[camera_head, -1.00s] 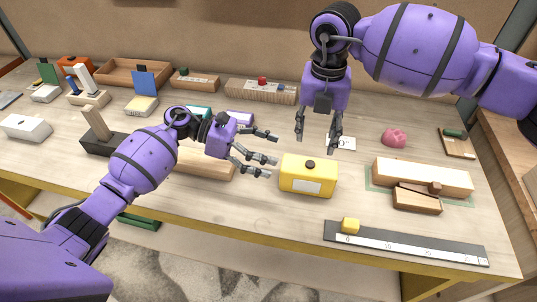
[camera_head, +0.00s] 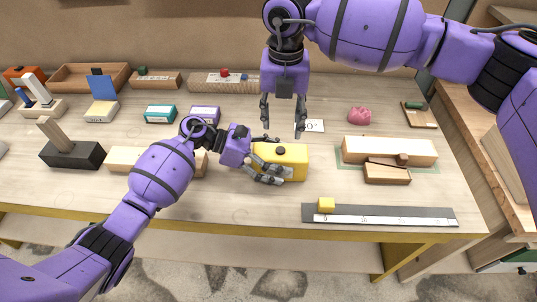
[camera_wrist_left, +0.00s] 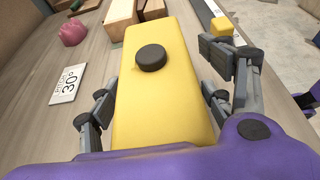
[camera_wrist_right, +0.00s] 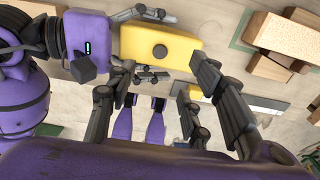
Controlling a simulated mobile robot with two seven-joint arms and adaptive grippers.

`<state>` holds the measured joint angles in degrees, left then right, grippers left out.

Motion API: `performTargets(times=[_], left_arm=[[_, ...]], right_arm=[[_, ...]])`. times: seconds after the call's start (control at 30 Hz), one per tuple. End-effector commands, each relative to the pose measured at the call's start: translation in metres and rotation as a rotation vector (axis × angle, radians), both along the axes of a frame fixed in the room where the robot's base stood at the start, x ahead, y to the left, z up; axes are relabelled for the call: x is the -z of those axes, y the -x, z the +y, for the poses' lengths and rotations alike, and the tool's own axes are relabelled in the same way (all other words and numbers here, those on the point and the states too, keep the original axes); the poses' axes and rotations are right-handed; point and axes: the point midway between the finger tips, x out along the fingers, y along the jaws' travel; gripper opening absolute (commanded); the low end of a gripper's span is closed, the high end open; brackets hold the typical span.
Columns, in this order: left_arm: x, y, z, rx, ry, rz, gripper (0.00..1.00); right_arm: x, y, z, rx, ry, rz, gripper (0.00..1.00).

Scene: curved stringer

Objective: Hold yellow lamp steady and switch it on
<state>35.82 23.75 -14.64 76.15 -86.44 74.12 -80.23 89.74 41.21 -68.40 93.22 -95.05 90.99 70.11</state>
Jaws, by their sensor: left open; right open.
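The yellow lamp (camera_head: 292,160) is a box with a round black button on top, standing on the workbench. In the left wrist view the lamp (camera_wrist_left: 165,95) lies between the fingers of my left gripper (camera_wrist_left: 165,90), with the button toward its far end. My left gripper (camera_head: 268,162) is open around the lamp's left part in the head view; contact cannot be told. My right gripper (camera_head: 283,128) is open, pointing down above and behind the lamp. In the right wrist view the lamp (camera_wrist_right: 180,55) lies ahead of my right gripper's open fingers (camera_wrist_right: 165,85).
A dark ruler strip (camera_head: 380,216) with a yellow cube (camera_head: 326,205) lies at the front edge. Wooden blocks (camera_head: 390,150) stand right of the lamp. A pink object (camera_head: 360,116) and a "30°" card (camera_head: 315,126) lie behind it. Teal (camera_head: 160,113) and purple (camera_head: 205,114) boxes are behind left.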

Motion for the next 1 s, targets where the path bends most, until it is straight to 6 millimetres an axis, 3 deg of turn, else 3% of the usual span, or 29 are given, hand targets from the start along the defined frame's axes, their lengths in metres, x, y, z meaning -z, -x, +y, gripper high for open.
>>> performTargets(times=[0.3, 0.8, 1.0], left_arm=[[0.0007, -0.0001, -0.0024, 0.000, 0.000, 0.000, 0.73], [0.0008, 0.0000, -0.0023, 0.000, 0.000, 0.000, 0.08], [0.0008, 0.0000, -0.0022, 0.000, 0.000, -0.001, 0.06]], right_arm=[[-0.0001, 0.0000, 0.0000, 0.000, 0.000, 0.000, 0.47], [0.0000, 0.0000, 0.0000, 0.000, 0.000, 0.000, 0.47], [0.0000, 0.0000, 0.0000, 0.000, 0.000, 0.000, 0.23]])
